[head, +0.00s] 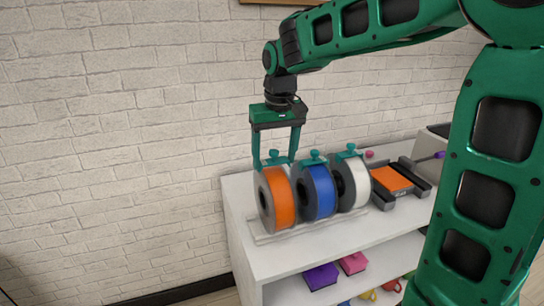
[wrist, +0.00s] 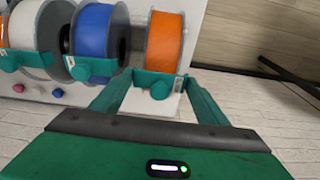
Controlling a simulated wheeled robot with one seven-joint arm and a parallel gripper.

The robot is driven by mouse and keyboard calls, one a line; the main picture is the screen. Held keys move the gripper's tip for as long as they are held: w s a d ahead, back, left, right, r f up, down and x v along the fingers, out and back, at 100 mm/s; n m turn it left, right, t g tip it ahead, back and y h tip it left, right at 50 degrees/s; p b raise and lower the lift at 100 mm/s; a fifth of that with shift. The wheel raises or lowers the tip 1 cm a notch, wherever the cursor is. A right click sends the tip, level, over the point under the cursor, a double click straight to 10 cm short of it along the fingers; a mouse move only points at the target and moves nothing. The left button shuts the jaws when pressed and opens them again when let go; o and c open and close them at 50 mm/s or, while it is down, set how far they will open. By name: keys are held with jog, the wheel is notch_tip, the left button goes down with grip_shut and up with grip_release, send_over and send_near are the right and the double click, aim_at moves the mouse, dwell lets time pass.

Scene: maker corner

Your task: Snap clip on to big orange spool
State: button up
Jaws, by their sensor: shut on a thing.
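The big orange spool (head: 280,196) stands at the left end of a row of spools on the white shelf top; it also shows in the wrist view (wrist: 165,38). My gripper (head: 275,157) is directly above it, fingers pointing down, shut on a teal clip (head: 273,159). In the wrist view the clip (wrist: 157,84) sits between the fingertips (wrist: 160,86), at the near edge of the orange spool's rim. The clip meets or overlaps the top of the spool; I cannot tell whether it is fully seated.
The blue spool (head: 319,190) and white spool (head: 354,183) stand close on the right, each with a teal clip on top. A small printer-like machine with an orange plate (head: 391,179) is further right. Colored boxes (head: 320,277) sit on the lower shelf. A brick wall stands behind.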

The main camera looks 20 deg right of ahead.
jog(key=shift+f, duration=1.15)
dwell(1.1)
jog(key=o, duration=1.4)
jog(key=shift+c, duration=0.2)
jog(key=shift+r, duration=0.15)
jog(key=shift+r, duration=3.35)
jog(key=s+d+f+m, duration=0.3)
jog(key=s+d+f, duration=0.1)
jog(key=s+d, duration=0.85)
jog(key=s+d+f+m, duration=0.1)
jog(key=s+f, duration=0.3)
jog(key=s, duration=0.5)
jog(key=s+d+f+m+g, duration=0.1)
jog(key=s+d+f+m, duration=0.1)
jog(key=s, duration=0.7)
notch_tip(320, 180, down, 3)
jog(key=shift+d+r+g, duration=0.2)
jog(key=shift+d+g, duration=0.1)
jog(key=shift+d, duration=0.5)
